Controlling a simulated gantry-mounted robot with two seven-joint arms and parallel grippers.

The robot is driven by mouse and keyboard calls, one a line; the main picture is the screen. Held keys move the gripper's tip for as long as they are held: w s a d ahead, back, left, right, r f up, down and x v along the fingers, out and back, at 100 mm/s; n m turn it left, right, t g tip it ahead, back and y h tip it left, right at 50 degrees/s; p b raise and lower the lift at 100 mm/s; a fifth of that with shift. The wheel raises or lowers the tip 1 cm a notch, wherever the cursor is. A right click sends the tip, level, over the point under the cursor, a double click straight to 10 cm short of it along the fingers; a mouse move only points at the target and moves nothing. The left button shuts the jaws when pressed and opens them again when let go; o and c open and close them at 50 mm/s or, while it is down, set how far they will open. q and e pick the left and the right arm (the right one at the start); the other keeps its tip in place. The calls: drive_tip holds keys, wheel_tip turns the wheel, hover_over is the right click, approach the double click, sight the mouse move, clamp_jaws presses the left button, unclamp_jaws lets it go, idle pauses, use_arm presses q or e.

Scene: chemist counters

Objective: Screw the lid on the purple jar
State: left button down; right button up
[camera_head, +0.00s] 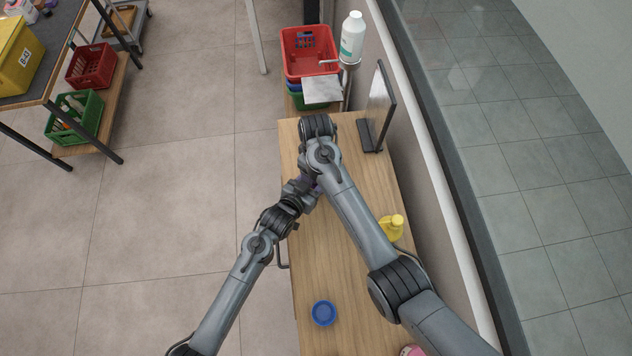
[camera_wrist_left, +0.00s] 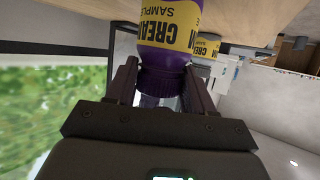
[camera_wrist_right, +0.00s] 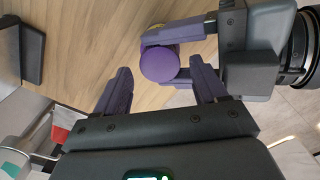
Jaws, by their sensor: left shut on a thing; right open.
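The purple jar (camera_wrist_left: 168,22) shows in the left wrist view with a yellow CREAM SAMPLE label, at the tabletop. A purple lid-like end (camera_wrist_left: 163,75) sits at the jar's end between my left fingers. Its round flat purple face (camera_wrist_right: 160,64) shows in the right wrist view. My left gripper (camera_wrist_right: 175,52) is shut on this end; whether it grips lid or jar neck, I cannot tell. My right gripper (camera_wrist_right: 165,88) is open, its fingers apart from the purple face and pointing toward it. In the head view the arms mostly hide the jar.
The wooden counter (camera_head: 340,270) carries a blue round dish (camera_head: 323,313), a yellow bottle (camera_head: 392,227) and a dark upright screen (camera_head: 378,108). A red basket (camera_head: 300,62) and a white bottle (camera_head: 351,38) are beyond its far end. A second CREAM label (camera_wrist_left: 204,48) shows behind the jar.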

drive_tip(key=shift+f, duration=1.15)
drive_tip(key=c, duration=0.9)
drive_tip(key=o, duration=1)
drive_tip(key=shift+r, duration=2.3)
drive_tip(key=shift+c, duration=0.5)
drive_tip(key=shift+r, duration=1.75)
